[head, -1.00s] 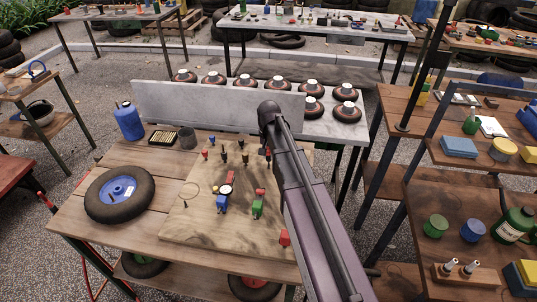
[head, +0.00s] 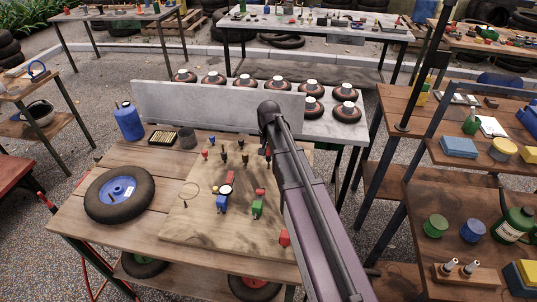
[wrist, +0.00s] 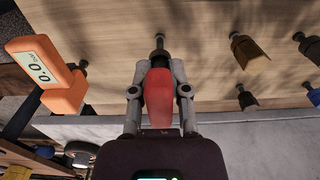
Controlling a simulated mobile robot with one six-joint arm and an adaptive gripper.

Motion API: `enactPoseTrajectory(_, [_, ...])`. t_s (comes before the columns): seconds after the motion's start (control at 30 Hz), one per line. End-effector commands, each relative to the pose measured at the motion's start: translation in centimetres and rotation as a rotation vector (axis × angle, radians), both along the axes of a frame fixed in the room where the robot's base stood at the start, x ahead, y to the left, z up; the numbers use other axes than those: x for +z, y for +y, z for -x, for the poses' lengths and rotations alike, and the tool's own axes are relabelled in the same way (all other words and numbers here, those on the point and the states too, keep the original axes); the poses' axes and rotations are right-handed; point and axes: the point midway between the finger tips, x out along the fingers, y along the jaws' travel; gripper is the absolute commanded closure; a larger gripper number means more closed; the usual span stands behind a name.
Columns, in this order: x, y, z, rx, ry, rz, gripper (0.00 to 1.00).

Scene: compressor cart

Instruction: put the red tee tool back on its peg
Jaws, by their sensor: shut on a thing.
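In the wrist view my gripper (wrist: 160,70) is shut on the red tee tool (wrist: 159,98), with one finger on each side of its red body. A grey peg (wrist: 158,43) on the wooden board (wrist: 120,28) shows just past the tool's far end, in line with it. I cannot tell whether the tool touches the peg or sits on it. In the head view the same board (head: 185,228) lies on the cart, and my arm hides most of the gripper and tool.
In the wrist view an orange gauge (wrist: 62,98) hangs close on the left, and brown holders (wrist: 247,50) stand on the right.

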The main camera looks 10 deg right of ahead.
Motion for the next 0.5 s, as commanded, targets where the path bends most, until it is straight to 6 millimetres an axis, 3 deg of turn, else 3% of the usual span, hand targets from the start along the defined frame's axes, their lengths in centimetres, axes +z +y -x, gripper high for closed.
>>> enactPoseTrajectory(0.5, [-0.69,0.01,0.0,0.0,0.0,0.0,1.0])
